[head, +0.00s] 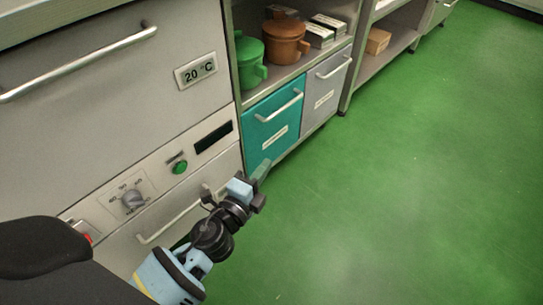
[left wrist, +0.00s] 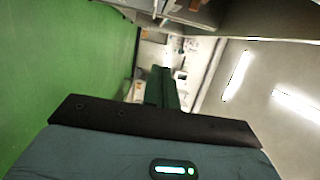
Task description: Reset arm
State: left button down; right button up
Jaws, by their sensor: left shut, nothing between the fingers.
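My left arm comes in at the lower left of the head view, bent in front of the grey appliance front (head: 75,110). My left gripper (head: 262,170) is shut and empty, in front of the lower part of the teal drawer. It holds nothing and seems apart from the drawer, though the exact gap is hard to judge. In the left wrist view its closed dark fingers (left wrist: 162,88) stand up from the black-edged gripper body. My right gripper is not in view.
The appliance has a knob (head: 133,200), a green button (head: 179,166) and bar handles. A teal drawer (head: 268,122) and a grey drawer (head: 325,88) sit under a shelf with a green pot (head: 250,62) and a brown pot (head: 286,40). The green floor (head: 420,170) at right is clear.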

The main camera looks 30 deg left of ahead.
pick_arm(q)
jog(key=shift+s, duration=0.75)
